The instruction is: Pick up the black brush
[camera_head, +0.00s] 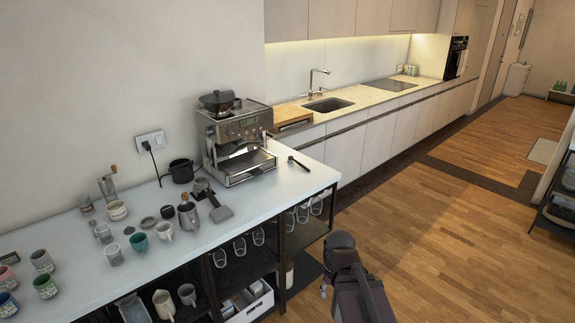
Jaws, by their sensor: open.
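A small black brush (299,162) lies on the white counter (285,182), near its right end, just right of the espresso machine. Its thicker end points to the upper left and its thin handle to the lower right. My gripper (326,284) is low in the picture, beyond the counter's right end and over the floor. It is apart from the brush and holds nothing I can see. My own dark arm hides much of it, and its fingers are small and hard to make out.
The espresso machine (238,142) stands left of the brush. Several cups, a grinder (108,188) and coffee tools fill the counter's left part. Open shelves with glasses (258,236) are below. Wooden floor (440,230) lies free to the right.

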